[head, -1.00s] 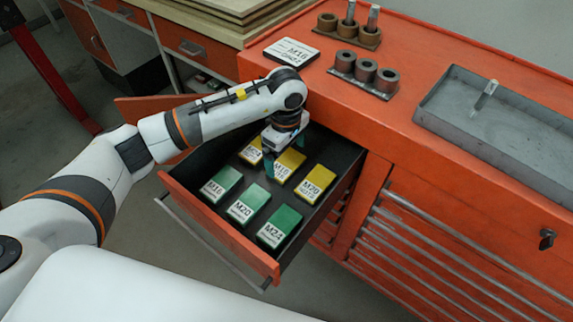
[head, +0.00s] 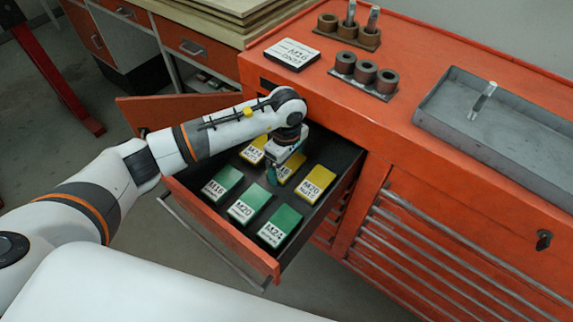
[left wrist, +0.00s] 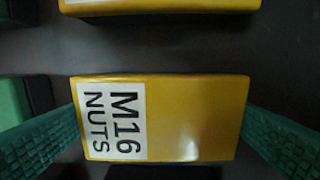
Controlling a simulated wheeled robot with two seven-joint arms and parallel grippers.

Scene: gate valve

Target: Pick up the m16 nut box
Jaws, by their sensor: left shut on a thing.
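The M16 nut box is a yellow box with a white "M16 NUTS" label; it fills the middle of the left wrist view (left wrist: 190,118). In the head view (head: 292,170) it is the middle one of the yellow row and partly hidden by my left gripper (head: 284,174). In the left wrist view my left gripper (left wrist: 160,130) has a green ribbed finger at each end of the box and is shut on it. The box is down in the open drawer (head: 225,238); I cannot tell whether it is off the drawer floor. My right gripper is not in view.
Yellow boxes M24 (head: 253,150) and M20 (head: 313,185) flank it. Green boxes M16 (head: 222,184), M20 (head: 250,204) and M24 (head: 281,226) stand in front. The orange cabinet top (head: 400,110) holds a sign (head: 292,53), bushing racks and a grey tray (head: 500,120).

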